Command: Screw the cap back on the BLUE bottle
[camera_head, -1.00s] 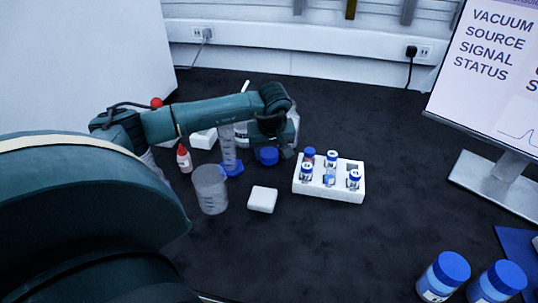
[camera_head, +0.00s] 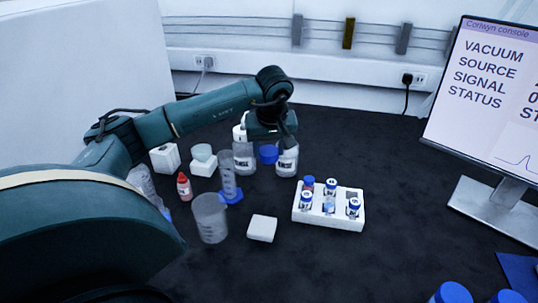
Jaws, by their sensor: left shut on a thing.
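My left gripper (camera_head: 271,145) reaches in from the left over the back of the bench. It is shut on a blue cap (camera_head: 268,154), which seems to be held above the bench. Two clear bottles with white labels stand near it: one left bottle (camera_head: 243,160) and one right bottle (camera_head: 288,162). The gripper partly hides the tops of both. I cannot tell which is the blue bottle or whether the cap touches one. Two blue-capped containers show only their tops at the bottom right edge, one at the left cap (camera_head: 452,293). My right gripper is out of view.
A white rack (camera_head: 320,219) with several blue-capped vials stands right of centre. A beaker (camera_head: 209,220), a measuring cylinder (camera_head: 228,176), a red dropper bottle (camera_head: 184,187) and a white block (camera_head: 262,228) stand left of it. A monitor (camera_head: 490,100) stands at right. The dark bench between is clear.

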